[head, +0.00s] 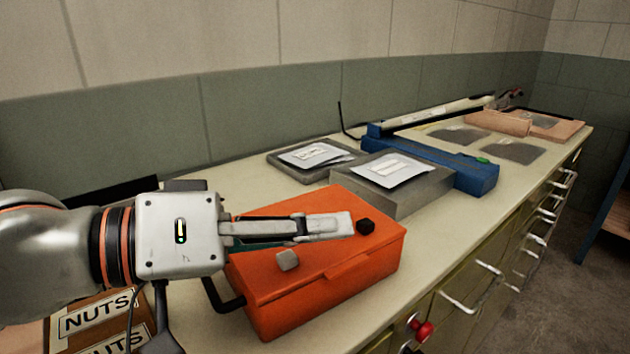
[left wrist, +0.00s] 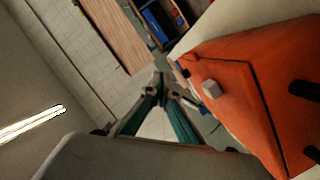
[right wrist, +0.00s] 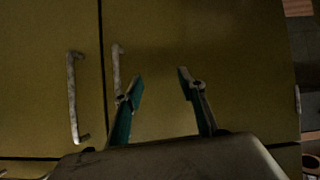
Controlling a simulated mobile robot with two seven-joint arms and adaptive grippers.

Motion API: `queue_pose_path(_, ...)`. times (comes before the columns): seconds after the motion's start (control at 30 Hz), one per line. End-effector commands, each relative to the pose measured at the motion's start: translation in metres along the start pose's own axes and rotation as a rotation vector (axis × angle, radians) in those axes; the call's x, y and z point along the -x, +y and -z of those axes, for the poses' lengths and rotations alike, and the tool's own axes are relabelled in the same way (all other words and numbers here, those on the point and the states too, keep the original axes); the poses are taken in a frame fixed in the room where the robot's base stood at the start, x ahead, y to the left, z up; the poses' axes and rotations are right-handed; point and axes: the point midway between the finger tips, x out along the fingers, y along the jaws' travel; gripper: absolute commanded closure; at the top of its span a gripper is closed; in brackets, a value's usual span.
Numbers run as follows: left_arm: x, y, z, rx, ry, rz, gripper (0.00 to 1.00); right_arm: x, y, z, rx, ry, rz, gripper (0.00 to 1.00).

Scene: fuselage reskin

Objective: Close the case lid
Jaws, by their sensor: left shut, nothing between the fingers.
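The orange case (head: 330,285) sits on the counter with its lid down over the box; I cannot tell whether it is fully seated. A dark knob (head: 366,226) and a light grey block (head: 287,260) are on the lid. My left gripper (head: 345,224) is shut and empty, over the top of the lid; whether it touches cannot be told. In the left wrist view, the case (left wrist: 235,85) lies to the right of the shut left fingertips (left wrist: 161,88). My right gripper (right wrist: 160,82) is open and empty, facing cabinet doors; it is outside the head view.
A grey box (head: 415,195) with a paper packet and a blue tool (head: 470,178) stand beyond the case. A flat grey tray (head: 300,170) lies near the wall. A box labelled NUTS (head: 95,318) is at lower left. Drawer handles (head: 470,300) line the counter front.

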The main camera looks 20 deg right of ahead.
Motion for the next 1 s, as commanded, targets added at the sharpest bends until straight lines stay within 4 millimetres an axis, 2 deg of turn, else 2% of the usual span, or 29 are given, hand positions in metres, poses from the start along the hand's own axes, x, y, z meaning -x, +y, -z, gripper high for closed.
queue_pose_path(0.2,-0.005,-0.013,-0.022,0.004,-0.001,0.000,1.00,0.000,-0.002,-0.002,-0.003,-0.003,0.003,0.60)
queue_pose_path(0.4,-0.008,-0.021,-0.032,0.003,0.000,0.000,1.00,-0.002,-0.004,0.003,-0.011,0.009,0.007,0.60)
queue_pose_path(0.7,-0.009,-0.025,-0.036,0.002,-0.001,0.000,1.00,-0.004,-0.004,0.017,-0.018,0.038,0.006,0.60)
queue_pose_path(1.0,-0.009,-0.026,-0.036,0.003,-0.001,0.001,1.00,-0.003,-0.004,0.015,-0.018,0.034,0.005,0.60)
